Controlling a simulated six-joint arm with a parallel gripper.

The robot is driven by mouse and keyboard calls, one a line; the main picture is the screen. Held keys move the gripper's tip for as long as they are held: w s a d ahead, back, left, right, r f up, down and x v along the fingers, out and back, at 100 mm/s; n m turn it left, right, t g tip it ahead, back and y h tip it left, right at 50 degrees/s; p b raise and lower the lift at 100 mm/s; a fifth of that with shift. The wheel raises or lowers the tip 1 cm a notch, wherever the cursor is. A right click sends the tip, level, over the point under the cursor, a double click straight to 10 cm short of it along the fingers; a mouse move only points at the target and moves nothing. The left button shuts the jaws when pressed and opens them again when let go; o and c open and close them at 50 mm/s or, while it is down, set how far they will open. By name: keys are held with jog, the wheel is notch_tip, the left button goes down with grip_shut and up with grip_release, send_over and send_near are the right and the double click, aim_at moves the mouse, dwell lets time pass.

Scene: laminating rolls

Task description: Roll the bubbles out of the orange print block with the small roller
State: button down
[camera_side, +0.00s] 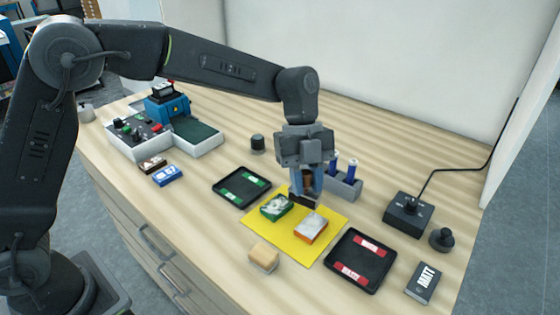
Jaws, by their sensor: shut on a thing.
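The orange print block (311,229) lies on a yellow mat (300,254), its top pale grey and white with orange around it. A green block (276,207) with a similar pale top lies to its left on the same mat. My gripper (306,188) points down over the back of the mat, behind the two blocks. It is shut on a small brown and dark tool, apparently the small roller (301,201), mostly hidden by the fingers. The roller's dark lower end is near the mat; I cannot tell whether it touches. Any bubbles are too small to tell.
A grey holder with blue-handled tools (345,184) stands close right of my gripper. A black tray with green labels (241,187) lies left, one with red labels (360,262) right. A sponge-like block (263,257) sits in front. A black control box (408,215) stands far right.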

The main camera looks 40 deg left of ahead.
aim_at(309, 207)
jog(key=shift+m, duration=0.8)
jog(key=shift+w+a+x, duration=0.1)
jog(key=shift+w+x, duration=0.05)
jog(key=shift+x, duration=0.85)
jog(key=shift+w+a+x, duration=0.1)
jog(key=shift+x, duration=0.95)
jog(key=shift+w+a+x, duration=0.1)
jog(key=shift+w+x, duration=0.05)
jog(key=shift+x, duration=0.85)
jog(key=shift+f, duration=0.6)
